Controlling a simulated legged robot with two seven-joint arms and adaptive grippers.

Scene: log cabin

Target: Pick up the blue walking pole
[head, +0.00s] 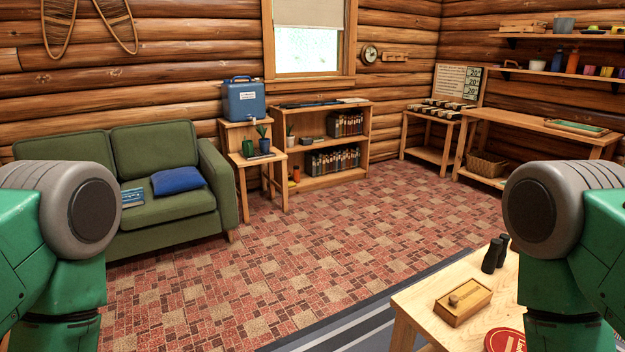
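I cannot make out a blue walking pole in the head view. Both of my grippers are out of view; only green and grey upper parts of my arms show at the left and right edges. The arms hide parts of the sofa and of the near table.
A wooden table (411,301) at the near right bears a wooden box (463,302), black binoculars (494,254) and a red round item (504,341). A green sofa (155,148), a bookcase (326,182) and benches (537,123) line the walls. The middle floor is clear.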

